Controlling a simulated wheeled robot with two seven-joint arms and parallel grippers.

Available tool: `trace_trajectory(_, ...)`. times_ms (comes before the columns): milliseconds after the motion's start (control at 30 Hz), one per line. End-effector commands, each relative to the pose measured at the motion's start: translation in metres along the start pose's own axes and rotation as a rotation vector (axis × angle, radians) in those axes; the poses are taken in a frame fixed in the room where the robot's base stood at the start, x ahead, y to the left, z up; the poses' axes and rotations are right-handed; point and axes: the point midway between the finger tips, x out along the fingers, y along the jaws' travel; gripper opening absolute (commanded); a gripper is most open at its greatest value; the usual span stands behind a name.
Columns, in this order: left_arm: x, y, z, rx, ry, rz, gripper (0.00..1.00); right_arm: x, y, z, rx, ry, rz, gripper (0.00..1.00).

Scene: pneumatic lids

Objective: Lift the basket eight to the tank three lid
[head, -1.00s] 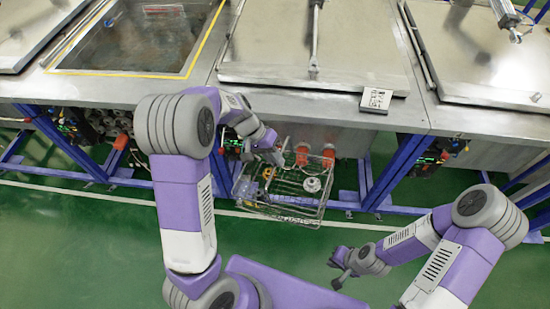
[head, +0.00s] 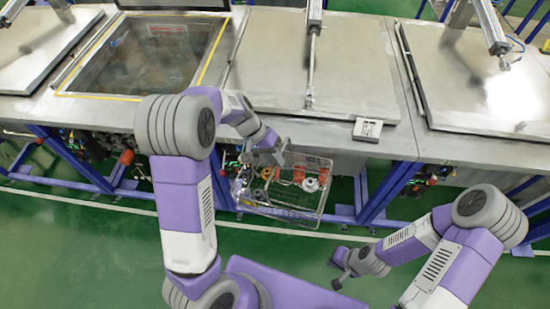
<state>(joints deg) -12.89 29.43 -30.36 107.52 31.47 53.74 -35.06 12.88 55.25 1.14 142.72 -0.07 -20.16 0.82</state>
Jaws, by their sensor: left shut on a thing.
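A wire basket (head: 300,213) with several small metal and coloured parts inside hangs in front of the tank row, just below the front edge of the middle tank. My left gripper (head: 277,157) is shut on the basket's upper rim; its fingers are small and partly hidden by the arm. The middle tank's metal lid (head: 270,65) is shut, with a cylinder rod standing on it. I cannot read which tank is number three. My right gripper (head: 338,271) is open and empty, low at the right, apart from the basket.
An open tank (head: 150,55) with a yellow border is at the left. Another closed lid (head: 470,90) lies at the right. A small label plate (head: 367,129) sits on the middle tank's front edge. Blue frame legs (head: 385,195) stand below. The green floor in front is clear.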

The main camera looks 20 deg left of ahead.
Motion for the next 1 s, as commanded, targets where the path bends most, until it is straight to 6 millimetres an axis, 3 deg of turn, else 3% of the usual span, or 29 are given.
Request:
trace_trajectory(33,-0.017,0.011,-0.001,0.003,0.004,0.0,0.0,-0.017,-0.006,0.001,0.0,0.0,0.0,0.0)
trace_trajectory(467,-0.075,0.045,0.001,0.003,0.004,-0.024,0.0,-0.083,-0.031,0.004,0.0,0.0,0.0,0.0)
trace_trajectory(1000,-0.077,0.041,-0.004,-0.027,0.023,-0.055,0.0,-0.081,-0.03,0.004,0.0,0.0,0.0,0.0)
